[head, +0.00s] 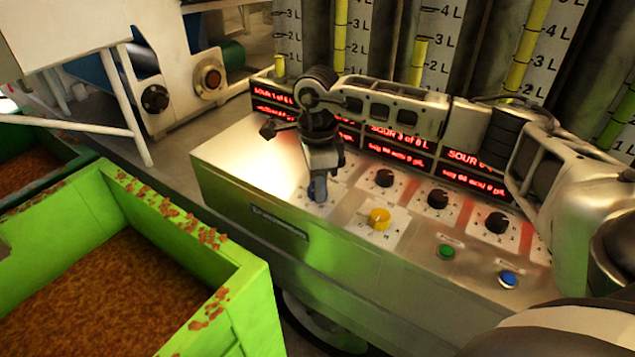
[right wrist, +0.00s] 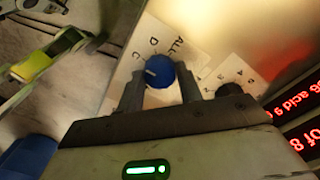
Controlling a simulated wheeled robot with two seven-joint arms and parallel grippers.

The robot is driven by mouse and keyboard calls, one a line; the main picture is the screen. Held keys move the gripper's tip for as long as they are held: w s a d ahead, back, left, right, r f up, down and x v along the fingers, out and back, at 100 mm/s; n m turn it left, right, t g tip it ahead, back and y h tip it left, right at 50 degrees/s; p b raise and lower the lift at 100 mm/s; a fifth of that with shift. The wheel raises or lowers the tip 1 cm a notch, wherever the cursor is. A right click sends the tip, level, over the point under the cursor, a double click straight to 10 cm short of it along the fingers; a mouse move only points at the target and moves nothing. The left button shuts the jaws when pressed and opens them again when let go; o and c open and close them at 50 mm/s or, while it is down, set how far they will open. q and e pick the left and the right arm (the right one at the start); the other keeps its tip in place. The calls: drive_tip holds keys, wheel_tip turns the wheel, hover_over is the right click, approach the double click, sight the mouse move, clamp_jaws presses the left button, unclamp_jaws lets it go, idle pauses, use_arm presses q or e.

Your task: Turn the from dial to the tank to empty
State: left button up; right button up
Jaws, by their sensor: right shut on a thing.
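A blue dial (right wrist: 158,72) with a white mark sits on a white card lettered C, D and ALL. The mark is on the dial's left side in the right wrist view, near D and C; its exact setting is hard to tell. My right gripper (head: 318,190) points down at the panel's left part, its fingers (right wrist: 156,90) shut on the blue dial from both sides. In the head view the gripper hides most of this dial. A yellow dial (head: 378,217) stands on its own card to the right. Several tanks (head: 432,60) with litre scales and yellow level bars stand behind. My left gripper is out of view.
Black dials (head: 438,198) line the metal panel (head: 245,165) under red displays (head: 393,143). A green button (head: 446,251) and a blue button (head: 508,279) are at its front right. A green crate (head: 235,290) of brown mash stands at the left.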

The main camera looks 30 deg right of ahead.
drive_tip(key=shift+r, duration=0.1)
drive_tip(key=o, duration=0.9)
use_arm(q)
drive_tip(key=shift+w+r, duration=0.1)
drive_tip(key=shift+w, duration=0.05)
use_arm(e)
drive_tip(key=shift+o, duration=0.5)
use_arm(q)
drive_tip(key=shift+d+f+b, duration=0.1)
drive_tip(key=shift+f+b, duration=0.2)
drive_tip(key=shift+b, duration=0.3)
use_arm(e)
wheel_tip(320, 180, up, 16)
